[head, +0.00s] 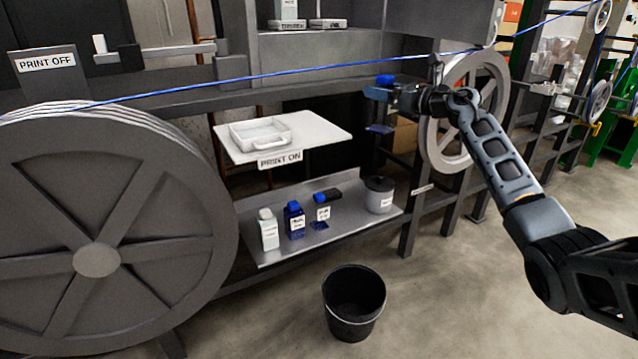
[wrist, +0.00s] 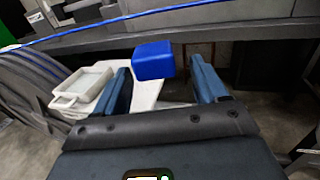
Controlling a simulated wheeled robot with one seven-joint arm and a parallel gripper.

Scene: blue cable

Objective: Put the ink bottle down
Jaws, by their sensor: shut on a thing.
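The ink bottle (head: 385,80) is held up in the air by my gripper (head: 378,94). Its blue cap stands above the fingers, and a dark blue part shows below them. In the wrist view the blue cap (wrist: 153,60) sits between the two fingers of my gripper (wrist: 160,80); the body below is hidden or hard to make out. The bottle looks roughly upright, to the right of the white board and higher than the grey shelf (head: 262,247).
The white PRINT ON board (head: 325,138) carries a white tray (head: 262,133). Several bottles, including a blue one (head: 294,220), and a grey pot (head: 379,195) stand on the shelf. A blue cable (head: 240,78) runs above. A black bucket (head: 354,300) is on the floor.

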